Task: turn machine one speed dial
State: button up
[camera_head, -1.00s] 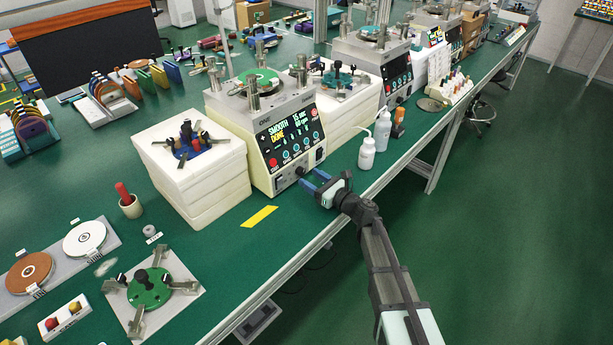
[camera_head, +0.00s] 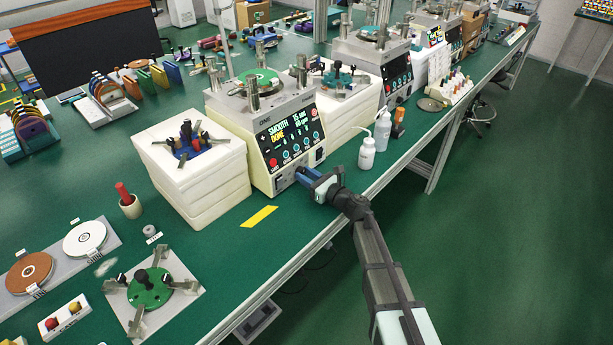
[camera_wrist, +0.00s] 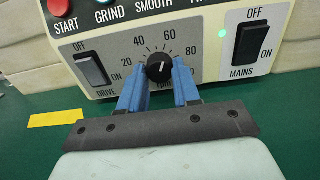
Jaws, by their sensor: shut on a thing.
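Machine one (camera_head: 283,150) is a cream lapping machine with a black panel reading "SMOOTH DONE", near the bench's front edge. Its speed dial (camera_wrist: 159,67) is a black knob with a white pointer line, set among scale marks 20, 40, 60 and 80. The pointer is nearly upright, between 40 and 60. My gripper (camera_wrist: 158,82) has blue fingers on both sides of the knob, shut on it. In the head view my gripper (camera_head: 306,175) reaches the machine's lower front and hides the dial.
A drive switch (camera_wrist: 91,69) is left of the dial and a mains switch (camera_wrist: 246,44) with a lit green lamp is right. White bottles (camera_head: 367,154) stand right of the gripper. Yellow tape (camera_head: 259,216) lies on the bench, with white stacked blocks (camera_head: 192,178) at left.

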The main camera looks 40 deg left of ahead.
jog(key=c, duration=0.4)
jog(key=shift+n, duration=0.4)
jog(key=n, duration=0.2)
jog(key=shift+n, duration=2.4)
jog(key=o, duration=1.1)
jog(key=shift+c, duration=0.2)
